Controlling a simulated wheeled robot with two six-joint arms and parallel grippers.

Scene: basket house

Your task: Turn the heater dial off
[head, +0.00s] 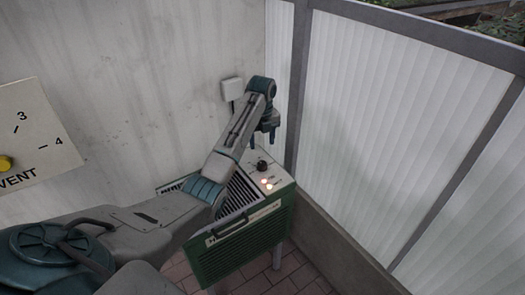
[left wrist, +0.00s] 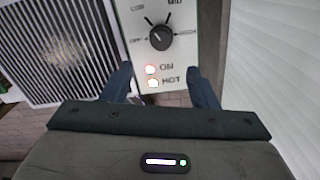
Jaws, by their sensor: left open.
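The green heater (head: 240,240) stands in the corner, with a pale control panel on top. Its black dial (head: 262,166) shows in the left wrist view (left wrist: 160,38) beyond the fingertips, among printed marks including OFF at left and MID at upper right. The knob's exact setting is hard to tell. The ON light (left wrist: 151,69) and HOT light (left wrist: 153,83) are lit. My left gripper (head: 265,143) is open and empty, pointing down above the panel, apart from the dial. Its fingers (left wrist: 161,72) straddle the lights in the left wrist view. My right gripper is not in view.
The heater's slatted grille (left wrist: 65,50) lies left of the panel. A stained wall with a white box (head: 231,89) is behind, and a ribbed translucent panel (head: 400,110) is at right. A vent sign (head: 30,135) with a yellow knob is at far left.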

